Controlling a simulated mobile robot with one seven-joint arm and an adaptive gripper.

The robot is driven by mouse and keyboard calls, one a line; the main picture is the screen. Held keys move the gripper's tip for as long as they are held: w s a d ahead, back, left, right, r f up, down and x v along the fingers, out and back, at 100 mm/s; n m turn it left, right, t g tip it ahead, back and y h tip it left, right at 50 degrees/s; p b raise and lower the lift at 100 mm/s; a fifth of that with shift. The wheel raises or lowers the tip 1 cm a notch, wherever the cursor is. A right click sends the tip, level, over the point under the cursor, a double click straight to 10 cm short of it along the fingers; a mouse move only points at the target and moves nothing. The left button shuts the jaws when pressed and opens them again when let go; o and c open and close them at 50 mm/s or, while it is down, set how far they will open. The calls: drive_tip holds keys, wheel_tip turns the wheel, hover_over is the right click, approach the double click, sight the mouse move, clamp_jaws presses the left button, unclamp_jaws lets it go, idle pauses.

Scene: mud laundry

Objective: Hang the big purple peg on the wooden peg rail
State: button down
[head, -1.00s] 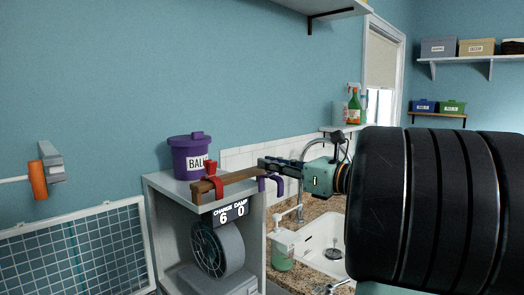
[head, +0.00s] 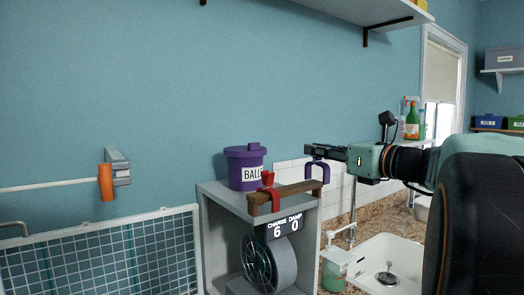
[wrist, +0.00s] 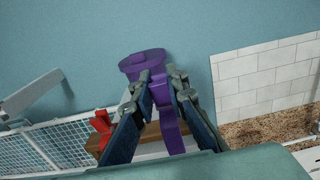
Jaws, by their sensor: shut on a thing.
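My gripper (head: 312,150) reaches in from the right and is shut on the big purple peg (head: 318,168). The hook-shaped peg hangs below the fingers; it also shows between them in the wrist view (wrist: 169,118). The wooden peg rail (head: 293,193) is a brown bar at the front of the grey-white cabinet top. The peg is at the rail's right end, with its lower part overlapping that end in the head view. I cannot tell whether they touch. In the wrist view the fingers hide part of the rail (wrist: 95,145).
A red peg (head: 268,181) sits on the rail toward its left end. A purple lidded bucket (head: 244,170) stands behind it on the cabinet (head: 222,205). A sink (head: 385,262) and soap bottle (head: 335,270) are at lower right. A shelf (head: 365,12) hangs above.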

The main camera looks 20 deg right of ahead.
sight(309, 168)
drive_tip(key=shift+x, duration=2.1)
drive_tip(key=shift+w+f, duration=0.2)
drive_tip(key=shift+f, duration=0.2)
drive_tip(key=shift+f+b, duration=1.8)
drive_tip(key=shift+f, duration=0.3)
drive_tip(key=shift+s, duration=0.1)
drive_tip(key=c, duration=1.8)
unclamp_jaws()
